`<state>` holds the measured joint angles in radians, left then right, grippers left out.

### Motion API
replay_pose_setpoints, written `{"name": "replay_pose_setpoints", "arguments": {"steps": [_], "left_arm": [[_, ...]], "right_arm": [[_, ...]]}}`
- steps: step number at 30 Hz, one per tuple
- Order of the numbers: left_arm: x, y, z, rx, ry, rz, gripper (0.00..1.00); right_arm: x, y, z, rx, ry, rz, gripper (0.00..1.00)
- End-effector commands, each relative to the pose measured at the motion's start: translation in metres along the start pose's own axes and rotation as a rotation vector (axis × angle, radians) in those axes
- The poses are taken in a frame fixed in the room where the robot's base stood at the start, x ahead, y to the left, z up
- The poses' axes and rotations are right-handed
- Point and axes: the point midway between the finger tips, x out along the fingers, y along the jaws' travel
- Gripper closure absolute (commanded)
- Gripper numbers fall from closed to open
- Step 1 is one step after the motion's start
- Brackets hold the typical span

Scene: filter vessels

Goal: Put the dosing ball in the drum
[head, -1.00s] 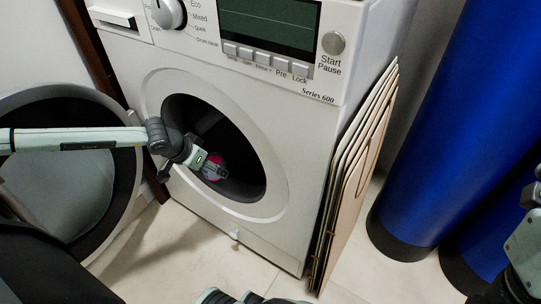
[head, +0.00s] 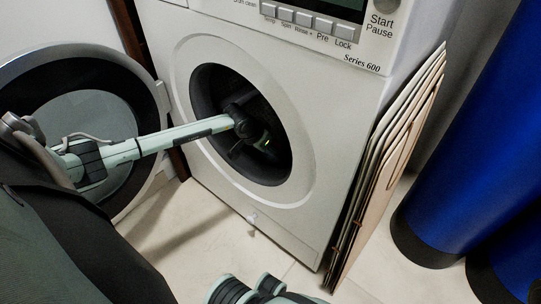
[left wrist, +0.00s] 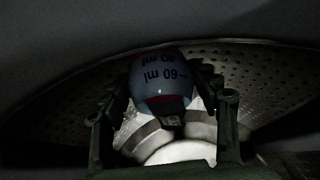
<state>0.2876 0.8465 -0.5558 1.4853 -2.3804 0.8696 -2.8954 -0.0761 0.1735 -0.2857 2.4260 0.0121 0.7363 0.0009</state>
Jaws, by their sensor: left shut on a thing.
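The dosing ball (left wrist: 165,82), pale with dark "60 ml" and "40 ml" marks and a reddish band, is between the fingers of my left gripper (left wrist: 166,110) in the left wrist view. The gripper is shut on it. Perforated metal of the drum (left wrist: 230,65) surrounds them. In the head view my left arm reaches through the round opening of the white washing machine (head: 325,130), and its wrist hides the ball and fingers. I cannot tell whether the ball touches the drum wall.
The machine's round door (head: 150,110) stands open at the left. Thin boards (head: 390,160) lean against the machine's right side. Blue cylinders (head: 465,130) stand at the far right. The tiled floor (head: 215,245) in front is partly clear.

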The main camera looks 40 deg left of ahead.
Motion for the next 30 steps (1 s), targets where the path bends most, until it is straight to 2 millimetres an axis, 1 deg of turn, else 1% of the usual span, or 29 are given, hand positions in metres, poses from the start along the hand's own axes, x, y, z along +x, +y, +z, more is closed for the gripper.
{"name": "replay_pose_setpoints", "arguments": {"steps": [1,2,6,13,14,18,19,27,30], "left_arm": [[0.01,0.0009,0.0063,-0.003,-0.001,0.001,0.62],[0.0119,0.0008,0.0073,-0.003,-0.001,0.001,0.62],[0.0117,-0.0006,0.0068,-0.001,0.001,-0.001,0.62],[0.0141,-0.0004,0.0084,-0.001,0.0,-0.001,0.62],[0.0142,-0.0003,0.0084,-0.001,0.0,0.0,0.37],[0.014,-0.0002,0.0084,-0.001,0.0,0.0,0.2],[0.0139,-0.0002,0.0084,-0.001,0.0,0.0,0.18],[0.0135,-0.0002,0.0082,-0.001,0.0,0.0,0.18],[0.008,-0.0007,0.0062,0.0,0.001,-0.001,0.18]], "right_arm": [[-0.0024,-0.0008,0.0,-0.002,0.007,-0.007,0.15],[-0.0014,-0.0009,0.0,-0.003,0.009,-0.01,0.15],[0.0031,-0.0011,0.0008,-0.006,0.01,-0.018,0.15],[0.002,-0.0013,0.0002,-0.005,0.009,-0.019,0.15],[0.0019,-0.0013,0.0001,-0.005,0.008,-0.019,0.15],[0.0016,-0.0014,-0.0002,-0.005,0.009,-0.018,0.15],[0.0016,-0.0014,-0.0003,-0.005,0.009,-0.018,0.15],[0.0016,-0.0014,-0.0007,-0.005,0.01,-0.018,0.15],[0.0037,-0.0012,-0.0011,-0.006,0.011,-0.019,0.15]]}}
